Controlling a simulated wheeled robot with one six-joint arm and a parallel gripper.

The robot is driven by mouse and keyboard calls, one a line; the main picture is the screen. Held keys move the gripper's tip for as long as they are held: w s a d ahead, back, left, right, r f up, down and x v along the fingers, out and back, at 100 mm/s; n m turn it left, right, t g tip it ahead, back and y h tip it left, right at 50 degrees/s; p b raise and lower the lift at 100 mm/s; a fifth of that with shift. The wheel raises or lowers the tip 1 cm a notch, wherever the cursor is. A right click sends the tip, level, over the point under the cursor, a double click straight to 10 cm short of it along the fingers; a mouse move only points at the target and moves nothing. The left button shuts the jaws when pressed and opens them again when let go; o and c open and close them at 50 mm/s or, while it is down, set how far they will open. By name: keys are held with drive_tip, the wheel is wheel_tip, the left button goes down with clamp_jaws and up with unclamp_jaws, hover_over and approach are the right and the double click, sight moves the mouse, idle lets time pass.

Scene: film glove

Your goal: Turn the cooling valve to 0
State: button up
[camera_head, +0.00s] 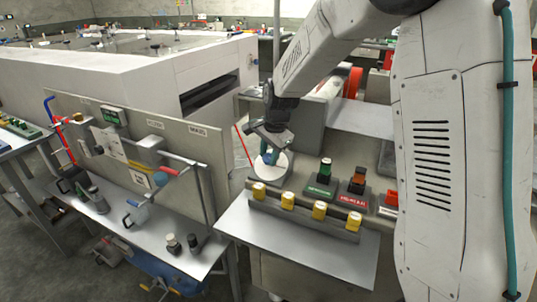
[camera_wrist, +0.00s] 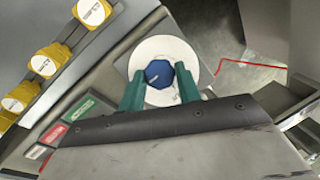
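The cooling valve appears to be a blue faceted knob (camera_wrist: 159,73) on a white round dial (camera_wrist: 160,46). A short pale mark on the knob points to the lower left in the wrist view. No scale or 0 is readable on the dial. In the head view the dial (camera_head: 281,166) sits at the panel's left end, with the knob (camera_head: 267,158) partly hidden by my gripper (camera_head: 268,147). In the wrist view the two green fingers of my gripper (camera_wrist: 158,82) stand either side of the knob's lower part, with a narrow gap showing at each side.
Several yellow buttons (camera_head: 320,210) line the console's front edge. A green-labelled switch (camera_head: 322,180) and a red-labelled switch (camera_head: 354,187) stand right of the dial. A left workbench (camera_head: 115,213) carries valves and a blue-handled pipe. A bare metal shelf (camera_head: 300,247) lies in front.

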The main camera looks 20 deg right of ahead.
drive_tip(key=shift+n, duration=0.4)
drive_tip(key=n+g, duration=0.1)
drive_tip(key=n+h, duration=0.1)
drive_tip(key=n, duration=0.1)
drive_tip(key=shift+w+a+g, duration=0.15)
drive_tip(key=shift+w+g, duration=0.05)
drive_tip(key=shift+g, duration=0.2)
drive_tip(key=n+h, duration=0.1)
drive_tip(key=n, duration=0.1)
drive_tip(key=n+g, duration=0.1)
drive_tip(key=n, duration=0.1)
drive_tip(key=shift+w+a+h, duration=0.1)
drive_tip(key=shift+a+h, duration=0.05)
drive_tip(key=shift+h, duration=0.25)
drive_tip(key=n+h, duration=0.1)
drive_tip(key=n, duration=0.1)
drive_tip(key=n+g+h, duration=0.1)
drive_tip(key=n, duration=0.1)
drive_tip(key=shift+a, duration=0.2)
drive_tip(key=n+h, duration=0.1)
drive_tip(key=n, duration=0.3)
drive_tip(key=shift+a+f+h, duration=0.1)
drive_tip(key=shift+h, duration=0.3)
drive_tip(key=shift+n, duration=0.3)
drive_tip(key=o, duration=1)
drive_tip(key=shift+c, duration=0.2)
